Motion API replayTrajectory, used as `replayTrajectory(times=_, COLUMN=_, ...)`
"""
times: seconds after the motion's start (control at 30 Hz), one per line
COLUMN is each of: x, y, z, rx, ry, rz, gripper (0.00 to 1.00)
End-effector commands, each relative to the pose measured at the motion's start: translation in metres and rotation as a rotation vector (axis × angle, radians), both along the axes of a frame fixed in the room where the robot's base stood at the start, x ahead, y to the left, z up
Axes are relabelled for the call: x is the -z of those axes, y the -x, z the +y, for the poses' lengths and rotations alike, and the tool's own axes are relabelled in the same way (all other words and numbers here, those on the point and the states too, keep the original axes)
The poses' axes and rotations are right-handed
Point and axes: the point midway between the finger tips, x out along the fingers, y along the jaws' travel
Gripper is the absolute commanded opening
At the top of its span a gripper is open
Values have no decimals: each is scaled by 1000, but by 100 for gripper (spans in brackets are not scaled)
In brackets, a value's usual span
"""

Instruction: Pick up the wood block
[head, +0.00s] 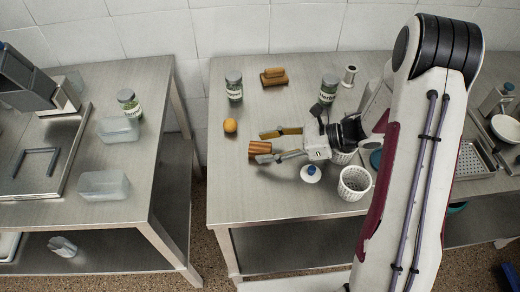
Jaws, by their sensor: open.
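A brown striped wood block (259,150) stands on the metal table, near its left part. My gripper (264,146) reaches in from the right with its fingers spread and pointing left. The block is at the fingertips, partly overlapped by the lower finger. I cannot tell whether either finger touches it. A second brown wooden piece (274,77), with a raised knob or handle on top, lies farther back on the table.
An orange (230,126) and a green-labelled jar (234,87) lie left and behind. Another jar (328,88) stands behind my gripper. A white perforated basket (355,183) and a small white lidded pot (311,173) stand in front. The table's front left is clear.

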Motion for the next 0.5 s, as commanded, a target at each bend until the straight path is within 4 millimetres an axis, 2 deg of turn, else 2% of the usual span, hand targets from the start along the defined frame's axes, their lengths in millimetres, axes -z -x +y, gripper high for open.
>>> replayTrajectory(times=0.23, x=12, y=-4, z=21, rx=-2, ry=1, rz=0, gripper=47)
replayTrajectory(times=0.5, x=14, y=-6, z=27, rx=0, ry=1, rz=-1, gripper=47)
